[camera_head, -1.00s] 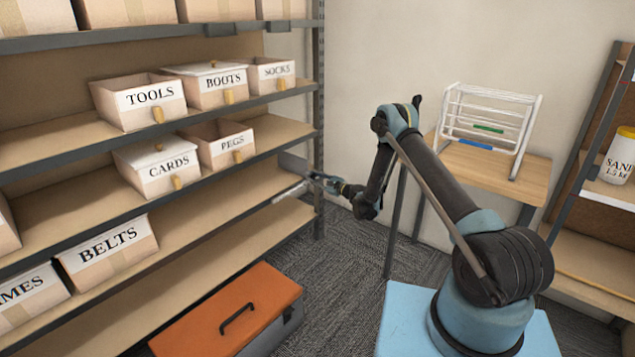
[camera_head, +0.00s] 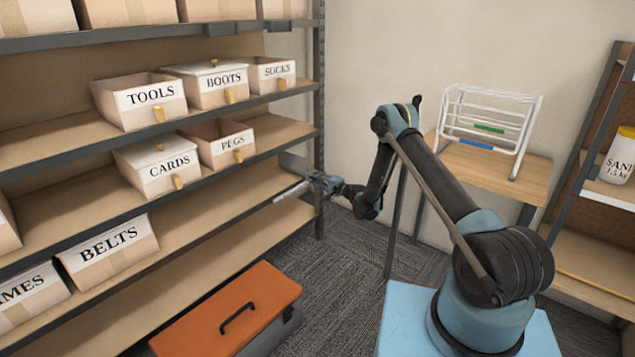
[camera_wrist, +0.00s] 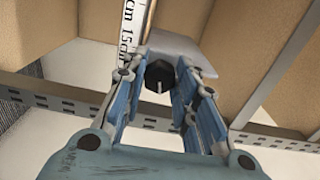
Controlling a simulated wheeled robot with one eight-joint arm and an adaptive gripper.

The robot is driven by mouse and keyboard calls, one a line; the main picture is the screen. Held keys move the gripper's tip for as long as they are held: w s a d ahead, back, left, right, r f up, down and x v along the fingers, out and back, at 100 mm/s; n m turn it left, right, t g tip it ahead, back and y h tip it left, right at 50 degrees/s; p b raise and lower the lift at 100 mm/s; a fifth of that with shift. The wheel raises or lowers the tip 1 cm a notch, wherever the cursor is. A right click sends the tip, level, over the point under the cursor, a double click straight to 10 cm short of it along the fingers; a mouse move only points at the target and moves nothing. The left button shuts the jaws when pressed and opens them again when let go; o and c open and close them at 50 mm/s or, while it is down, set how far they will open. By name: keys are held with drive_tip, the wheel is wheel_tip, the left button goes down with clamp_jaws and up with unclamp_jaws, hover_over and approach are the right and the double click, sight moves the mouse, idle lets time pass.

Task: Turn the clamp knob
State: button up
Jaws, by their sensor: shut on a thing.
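The clamp knob (camera_wrist: 159,75) is black with a pale pointer line, and shows between my fingers in the wrist view. Behind it is the clamp's grey plate (camera_wrist: 182,47), at the shelf's right end; a grey plate there also shows in the head view (camera_head: 292,164). A white scale strip (camera_wrist: 126,42) with black marks and "15cm" runs beside the clamp. My gripper (camera_wrist: 163,68) is shut on the knob, one blue finger on each side. In the head view my gripper (camera_head: 320,182) reaches the shelf end near the upright; the knob is too small to make out there.
An orange-lidded toolbox (camera_head: 260,302) stands on the carpet below. A small table (camera_head: 515,173) with a white wire rack is behind my arm. The lower shelf is bare near my gripper.

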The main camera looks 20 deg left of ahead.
drive_tip(key=shift+f+n, duration=0.1)
drive_tip(key=shift+n, duration=1)
drive_tip(key=shift+d, duration=0.1)
drive_tip(key=o, duration=1)
drive_tip(key=shift+f, duration=0.1)
drive_tip(key=shift+o, duration=0.2)
drive_tip(key=shift+o, duration=0.5)
wheel_tip(320, 180, up, 8)
drive_tip(key=shift+w+r, duration=0.1)
drive_tip(key=shift+r, duration=0.95)
drive_tip(key=shift+c, duration=0.5)
